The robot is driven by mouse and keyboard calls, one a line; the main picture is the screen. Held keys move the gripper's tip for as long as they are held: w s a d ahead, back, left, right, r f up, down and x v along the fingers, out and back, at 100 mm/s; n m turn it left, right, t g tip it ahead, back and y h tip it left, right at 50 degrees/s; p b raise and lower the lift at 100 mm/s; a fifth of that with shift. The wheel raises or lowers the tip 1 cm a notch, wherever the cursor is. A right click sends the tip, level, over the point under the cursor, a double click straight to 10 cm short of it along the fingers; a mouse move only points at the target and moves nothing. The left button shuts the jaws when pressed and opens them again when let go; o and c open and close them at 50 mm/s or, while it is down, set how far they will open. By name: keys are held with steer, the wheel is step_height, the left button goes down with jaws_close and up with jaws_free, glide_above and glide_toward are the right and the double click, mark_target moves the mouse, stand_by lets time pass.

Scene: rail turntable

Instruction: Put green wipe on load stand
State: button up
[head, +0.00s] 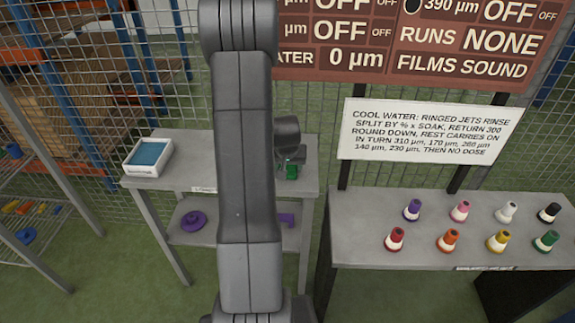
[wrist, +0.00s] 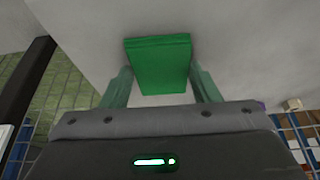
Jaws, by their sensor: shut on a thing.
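The green wipe (head: 291,173) is a small green block-like piece, held at my gripper (head: 291,160) over the right part of a grey stand (head: 190,170). In the wrist view the green wipe (wrist: 158,60) sits between the two fingers of my gripper (wrist: 162,82), which is shut on it. A plain pale grey surface lies behind it there. I cannot tell whether the wipe touches that surface. My arm hides the middle of the grey stand. Its small front label is unreadable, so I cannot confirm which stand is the load stand.
A white tray with a blue inside (head: 148,158) stands at the stand's left end. A purple ring-like piece (head: 193,221) lies on its lower shelf. A second grey table (head: 370,230) at right carries several coloured bottles. A sign (head: 430,132) and wire fence stand behind.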

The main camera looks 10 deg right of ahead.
steer(key=shift+f, duration=0.1)
steer(key=o, duration=0.9)
steer(key=shift+s+r, duration=0.1)
steer(key=shift+r, duration=0.5)
steer(key=v, duration=1.1)
steer(key=shift+s, duration=0.2)
